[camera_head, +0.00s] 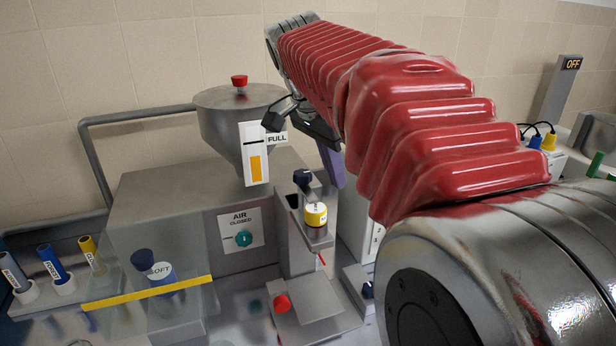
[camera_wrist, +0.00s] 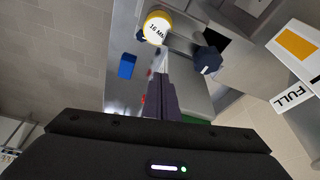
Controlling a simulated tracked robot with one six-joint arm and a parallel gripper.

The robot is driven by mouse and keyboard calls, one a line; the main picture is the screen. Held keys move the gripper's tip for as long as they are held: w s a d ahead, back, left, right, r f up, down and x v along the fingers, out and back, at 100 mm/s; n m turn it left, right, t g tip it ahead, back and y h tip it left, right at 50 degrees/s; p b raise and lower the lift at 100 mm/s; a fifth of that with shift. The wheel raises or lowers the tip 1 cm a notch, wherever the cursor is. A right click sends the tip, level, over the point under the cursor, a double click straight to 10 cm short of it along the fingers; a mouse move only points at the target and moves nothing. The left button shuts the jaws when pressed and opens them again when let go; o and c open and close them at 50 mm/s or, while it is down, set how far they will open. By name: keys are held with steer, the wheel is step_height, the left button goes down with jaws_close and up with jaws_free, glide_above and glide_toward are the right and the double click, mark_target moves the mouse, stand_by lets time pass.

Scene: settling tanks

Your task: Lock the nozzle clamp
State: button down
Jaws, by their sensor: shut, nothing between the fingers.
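The yellow nozzle (camera_head: 316,214) with a white band sits upright in the grey holder on the front of the machine. In the wrist view the nozzle (camera_wrist: 157,28) shows its white face marked "16 MM". A dark blue knob (camera_head: 303,178), which looks like the clamp's handle, is just above and behind the nozzle; it also shows in the wrist view (camera_wrist: 207,60). I cannot tell whether the clamp is locked. My gripper (camera_head: 336,178) has purple fingers, shut and empty, to the right of the knob and apart from it. Its fingertips also show in the wrist view (camera_wrist: 160,82).
An "AIR CLOSED" panel (camera_head: 241,232) is left of the nozzle. A red knob (camera_head: 281,303) is below.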

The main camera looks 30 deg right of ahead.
steer(key=v, duration=0.8)
steer(key=shift+w, duration=0.35)
steer(key=shift+a, duration=0.1)
steer(key=s+a+f+n+t+y, duration=0.2)
steer(key=s+a+f+n, duration=0.4)
steer(key=f, duration=0.5)
steer(key=s+a+f+n+t+y, duration=0.1)
steer(key=s+a+f+n+t, duration=0.2)
steer(key=s+a+f+n, duration=0.4)
step_height(320, 180, down, 5)
steer(key=a+n, duration=0.2)
steer(key=n, duration=0.2)
steer(key=shift+s+a+y, duration=0.15)
steer(key=shift+a+y, duration=0.05)
steer(key=shift+y, duration=0.2)
